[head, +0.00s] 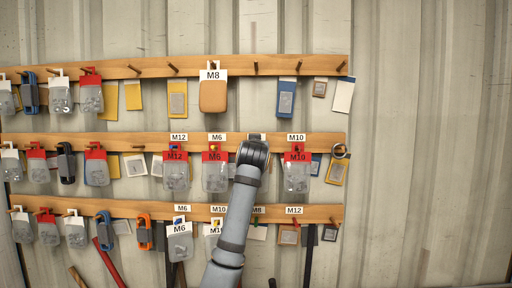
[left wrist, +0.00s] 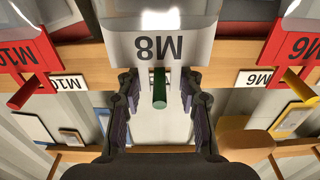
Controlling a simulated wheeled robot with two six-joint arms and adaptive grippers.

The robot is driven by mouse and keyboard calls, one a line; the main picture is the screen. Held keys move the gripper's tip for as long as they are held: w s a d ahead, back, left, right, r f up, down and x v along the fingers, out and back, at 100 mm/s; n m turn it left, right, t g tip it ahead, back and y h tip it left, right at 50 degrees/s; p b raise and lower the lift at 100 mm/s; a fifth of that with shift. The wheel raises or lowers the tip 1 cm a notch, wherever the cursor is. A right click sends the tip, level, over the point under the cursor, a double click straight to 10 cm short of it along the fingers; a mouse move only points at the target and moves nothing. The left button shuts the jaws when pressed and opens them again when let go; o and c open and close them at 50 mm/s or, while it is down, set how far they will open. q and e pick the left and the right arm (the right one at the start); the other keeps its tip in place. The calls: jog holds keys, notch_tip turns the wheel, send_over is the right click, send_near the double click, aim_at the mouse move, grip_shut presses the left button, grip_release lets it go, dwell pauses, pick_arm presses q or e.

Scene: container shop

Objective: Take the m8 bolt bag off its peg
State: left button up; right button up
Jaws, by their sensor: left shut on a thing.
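The M8 bolt bag shows in the left wrist view as a white card (left wrist: 165,45) with an upside-down "M8" and a clear pouch at the top edge. A green peg (left wrist: 159,92) pokes out at its hanging tab, so the bag is still at the peg. My left gripper (left wrist: 158,112) has a finger on each side of the tab and is shut on the bag. In the head view my left gripper (head: 253,152) covers this bag in the middle row, between a red-carded M6 bag (head: 215,172) and M10 bag (head: 297,172). My right gripper is out of view.
Neighbouring red cards, M10 (left wrist: 25,50) and M6 (left wrist: 292,50), hang close on both sides. A tan pouch with an M8 card (head: 213,95) hangs on the top rail. Below is another crowded rail (head: 325,213). The wall at the right is bare.

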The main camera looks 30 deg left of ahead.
pick_arm(q)
jog(key=shift+c, duration=0.6)
jog(key=shift+r, duration=0.3)
jog(key=shift+s+d, duration=0.1)
jog(key=shift+b+v, duration=0.5)
jog(key=shift+v, duration=0.35)
jog(key=shift+r+b+v, duration=0.15)
jog(key=shift+b+v, duration=0.05)
jog(key=shift+v, duration=0.45)
jog(key=shift+r+b+v, duration=0.15)
jog(key=shift+b+v, duration=0.05)
jog(key=shift+v, duration=0.45)
